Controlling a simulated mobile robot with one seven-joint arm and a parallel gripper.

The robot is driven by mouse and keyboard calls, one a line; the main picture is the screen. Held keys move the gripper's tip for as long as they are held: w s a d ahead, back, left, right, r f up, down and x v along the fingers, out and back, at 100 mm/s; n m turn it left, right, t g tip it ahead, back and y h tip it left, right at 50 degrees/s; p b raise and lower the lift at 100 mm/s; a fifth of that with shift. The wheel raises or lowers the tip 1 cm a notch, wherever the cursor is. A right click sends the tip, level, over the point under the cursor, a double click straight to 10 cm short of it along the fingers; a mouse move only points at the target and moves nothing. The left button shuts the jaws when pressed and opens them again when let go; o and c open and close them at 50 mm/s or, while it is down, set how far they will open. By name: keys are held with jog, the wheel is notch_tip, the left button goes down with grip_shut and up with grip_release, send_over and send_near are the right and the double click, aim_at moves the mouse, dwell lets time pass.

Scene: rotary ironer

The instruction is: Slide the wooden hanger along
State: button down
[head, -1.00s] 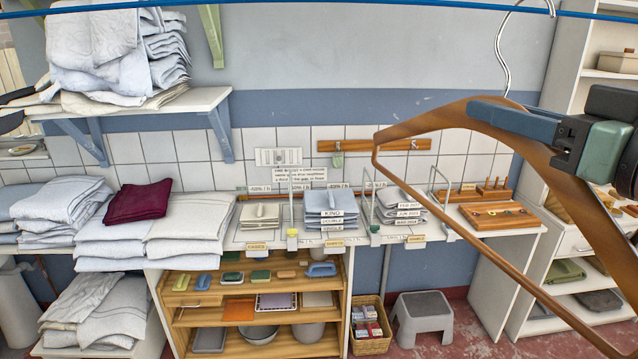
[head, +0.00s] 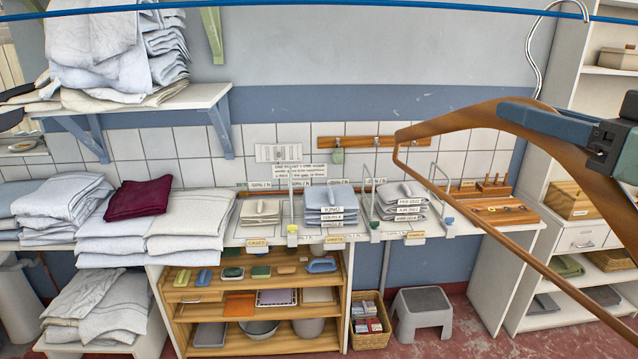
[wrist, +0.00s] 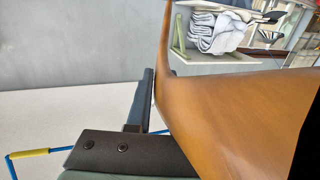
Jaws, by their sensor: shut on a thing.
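The wooden hanger (head: 441,123) is large and close at the right of the head view, with its lower bar (head: 520,253) slanting down to the right. Its metal hook (head: 534,58) rises toward the blue rail (head: 330,10) along the top and overlaps it there. My gripper (head: 545,122) is shut on the hanger's shoulder near the hook. The wrist view shows a dark finger (wrist: 143,100) against the hanger's wood (wrist: 225,100). The far finger and the hanger's right end are hidden or out of frame.
A wall shelf with folded linen (head: 110,50) stands at upper left. Below are a counter with linen stacks (head: 140,200), a wooden shelf unit (head: 255,300) and a grey stool (head: 422,308). White shelving (head: 570,90) stands at right. The rail left of the hanger looks clear.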

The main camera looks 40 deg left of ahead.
jog(key=shift+w+d+p, duration=0.35)
jog(key=shift+w+d, duration=0.6)
jog(key=shift+w, duration=0.1)
jog(key=shift+w+d, duration=0.1)
jog(key=shift+w+d+p, duration=0.95)
jog(key=shift+w+d, duration=0.55)
jog(key=shift+w, duration=0.25)
jog(key=c, duration=0.7)
grip_release()
jog(key=shift+b+v, duration=0.5)
jog(key=shift+v, duration=2.5)
